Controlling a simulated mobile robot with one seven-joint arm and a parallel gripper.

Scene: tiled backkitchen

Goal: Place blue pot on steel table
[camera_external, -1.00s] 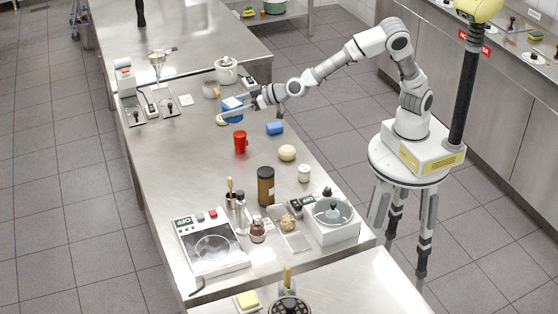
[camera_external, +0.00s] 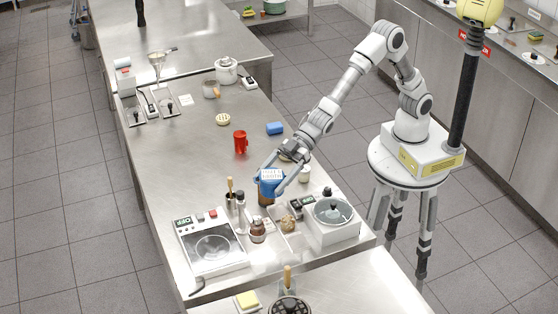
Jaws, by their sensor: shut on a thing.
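The blue pot (camera_external: 268,188) has a pale top with dark marks. My gripper (camera_external: 273,178) is shut on it, one finger on each side, and holds it up over the right front part of the steel table (camera_external: 190,165). The pot looks upright and clear of the tabletop, though its exact height is hard to tell. It covers most of the brown jar (camera_external: 265,202) in this view.
A white jar (camera_external: 304,174), a hotplate (camera_external: 212,242) and a lidded cooker (camera_external: 333,221) are close by. The table's left middle is clear.

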